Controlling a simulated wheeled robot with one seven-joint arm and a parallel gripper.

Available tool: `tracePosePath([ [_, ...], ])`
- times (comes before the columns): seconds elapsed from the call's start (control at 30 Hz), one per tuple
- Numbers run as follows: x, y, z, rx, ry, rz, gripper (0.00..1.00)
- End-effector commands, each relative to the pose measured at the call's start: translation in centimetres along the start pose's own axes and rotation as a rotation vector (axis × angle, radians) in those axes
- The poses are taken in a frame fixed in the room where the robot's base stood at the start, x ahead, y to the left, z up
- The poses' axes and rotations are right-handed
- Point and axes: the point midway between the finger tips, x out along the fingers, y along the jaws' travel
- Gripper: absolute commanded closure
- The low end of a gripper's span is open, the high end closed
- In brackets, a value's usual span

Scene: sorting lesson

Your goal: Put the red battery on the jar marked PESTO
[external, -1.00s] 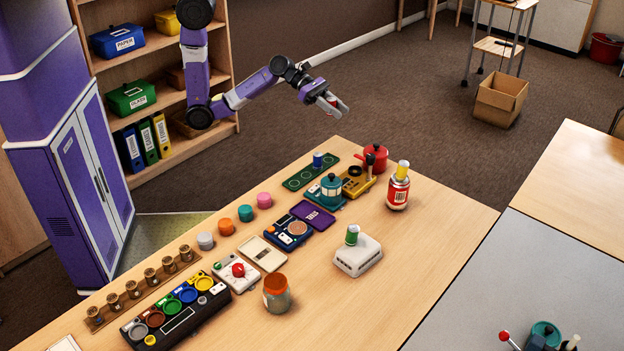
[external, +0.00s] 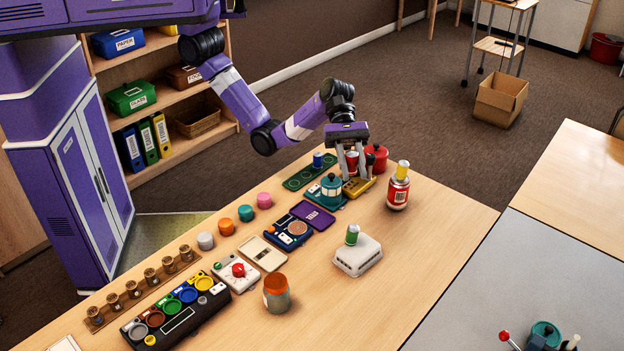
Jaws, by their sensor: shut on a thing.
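My gripper (external: 352,172) points down at the far end of the table, over the yellow device. It is shut on the red battery (external: 351,160), a small red can-like cylinder held upright between the fingers. I cannot tell if its bottom touches the device. I cannot read either label, so I cannot tell which is PESTO.
The table's right front (external: 440,240) is clear.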

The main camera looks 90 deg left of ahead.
Motion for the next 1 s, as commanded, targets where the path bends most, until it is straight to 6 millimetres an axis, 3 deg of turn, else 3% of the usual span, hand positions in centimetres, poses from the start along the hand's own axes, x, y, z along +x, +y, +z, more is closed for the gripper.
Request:
tracePosePath([
  [0.03,2.1,-1.6,1.1,0.023,-0.003,-0.048,1.0],
  [0.1,4.3,-3.7,2.8,0.047,-0.002,-0.109,1.0],
  [0.3,9.6,-10.6,7.5,0.119,-0.003,-0.284,1.0],
  [0.6,14.0,-20.8,12.5,0.217,-0.001,-0.526,1.0],
  [0.77,14.8,-22.7,12.6,0.247,0.001,-0.604,1.0],
  [1.0,15.7,-23.2,9.2,0.27,0.001,-0.657,1.0],
])
